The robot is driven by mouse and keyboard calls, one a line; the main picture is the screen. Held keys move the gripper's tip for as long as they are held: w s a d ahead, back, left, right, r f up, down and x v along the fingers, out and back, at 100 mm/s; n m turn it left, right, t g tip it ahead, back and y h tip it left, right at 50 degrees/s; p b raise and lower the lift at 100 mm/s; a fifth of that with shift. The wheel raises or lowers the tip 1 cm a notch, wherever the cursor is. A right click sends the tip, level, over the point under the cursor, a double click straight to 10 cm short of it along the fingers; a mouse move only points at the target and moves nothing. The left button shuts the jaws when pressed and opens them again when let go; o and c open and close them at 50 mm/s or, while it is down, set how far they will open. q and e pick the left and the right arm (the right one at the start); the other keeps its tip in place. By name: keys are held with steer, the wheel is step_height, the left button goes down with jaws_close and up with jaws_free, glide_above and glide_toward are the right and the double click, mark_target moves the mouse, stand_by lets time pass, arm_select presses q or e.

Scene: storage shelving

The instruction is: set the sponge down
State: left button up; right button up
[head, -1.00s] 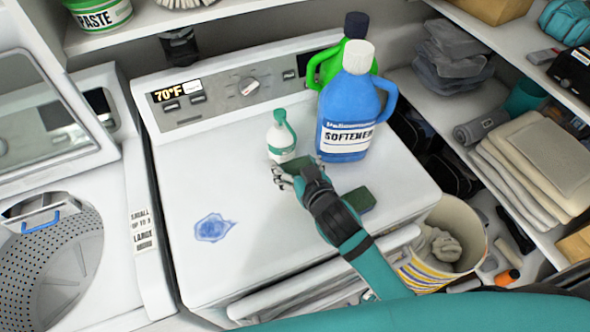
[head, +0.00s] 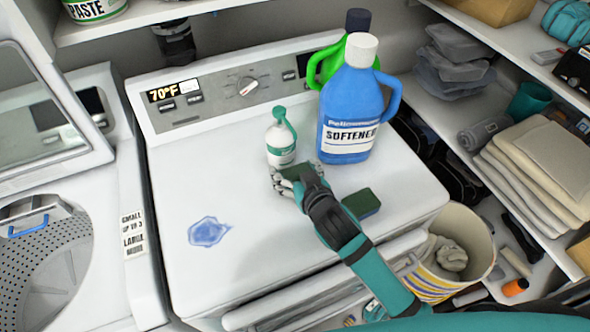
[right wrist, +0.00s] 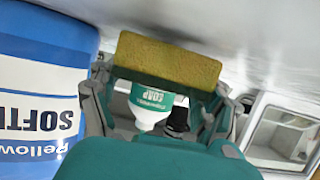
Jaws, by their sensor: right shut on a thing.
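My right gripper (head: 288,181) is shut on a sponge (head: 297,172) over the white machine top (head: 260,255), just in front of a small white soap bottle (head: 281,146) with a green cap. In the right wrist view the sponge (right wrist: 168,63) lies across both fingers, its yellow face toward the camera, with a thin green layer along its lower edge. I cannot tell whether it touches the top. A second green sponge (head: 361,203) lies on the top, right of the gripper. My left gripper is not in view.
A blue softener bottle (head: 348,115) and a green bottle (head: 328,62) stand at the back right. A blue stain (head: 208,231) marks the top at left. The top is clear around the stain. A striped bin (head: 470,240) stands off the right front corner.

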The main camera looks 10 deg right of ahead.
steer(key=shift+f, duration=0.4)
steer(key=o, duration=0.7)
steer(key=shift+r, duration=0.1)
steer(key=v, duration=0.4)
steer(key=b+v, duration=0.1)
steer(key=v, duration=0.3)
steer(key=r+v, duration=0.1)
steer(key=v, duration=0.3)
steer(key=shift+s, duration=0.1)
